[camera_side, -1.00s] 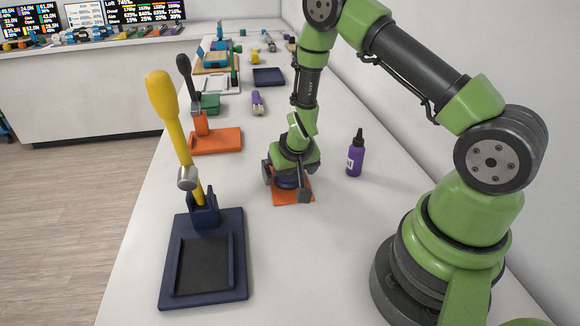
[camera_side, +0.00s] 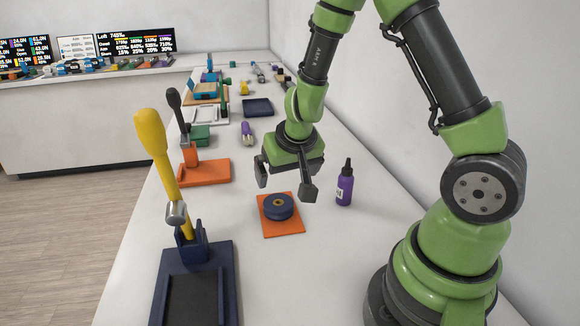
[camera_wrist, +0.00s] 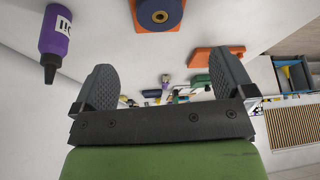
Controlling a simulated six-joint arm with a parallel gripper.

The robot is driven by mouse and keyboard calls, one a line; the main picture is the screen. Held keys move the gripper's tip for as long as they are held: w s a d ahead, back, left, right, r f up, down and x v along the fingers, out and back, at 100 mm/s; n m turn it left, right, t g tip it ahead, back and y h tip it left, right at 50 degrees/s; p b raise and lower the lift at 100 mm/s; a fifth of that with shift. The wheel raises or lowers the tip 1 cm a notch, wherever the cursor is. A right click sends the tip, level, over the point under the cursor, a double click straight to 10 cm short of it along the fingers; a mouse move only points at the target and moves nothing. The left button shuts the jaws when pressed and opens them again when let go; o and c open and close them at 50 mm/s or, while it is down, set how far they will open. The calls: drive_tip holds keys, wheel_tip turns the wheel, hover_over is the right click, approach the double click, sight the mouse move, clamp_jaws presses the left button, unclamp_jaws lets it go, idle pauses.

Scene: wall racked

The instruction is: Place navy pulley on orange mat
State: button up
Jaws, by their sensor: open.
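The navy pulley (camera_side: 278,206) lies flat on the orange mat (camera_side: 283,228), with a strip of mat showing around it. My gripper (camera_side: 285,189) is open and empty, raised above and behind the pulley and apart from it. In the wrist view the pulley (camera_wrist: 158,12) and the orange mat (camera_wrist: 142,26) show at the top edge, partly cut off. My two open fingers (camera_wrist: 165,85) have nothing between them.
A purple bottle (camera_side: 345,185) stands right of the mat. A navy stand (camera_side: 228,270) with a yellow-handled tool (camera_side: 158,150) is at the front left. An orange stand (camera_side: 207,172) is behind it. The table right of the mat is mostly clear.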

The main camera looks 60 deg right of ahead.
drive_tip(key=s+a+r+n+t+y, duration=0.1)
drive_tip(key=a+r+t+y, duration=0.1)
drive_tip(key=a+r, duration=0.35)
drive_tip(key=s+a+r+n+t+y, duration=0.1)
drive_tip(key=a+r+y, duration=0.1)
drive_tip(key=r, duration=0.6)
drive_tip(key=s+a+r, duration=0.2)
drive_tip(key=s+r, duration=0.3)
drive_tip(key=s, duration=0.8)
drive_tip(key=shift+s+r+n+y, duration=0.2)
drive_tip(key=shift+n+y, duration=0.1)
drive_tip(key=shift+n, duration=0.1)
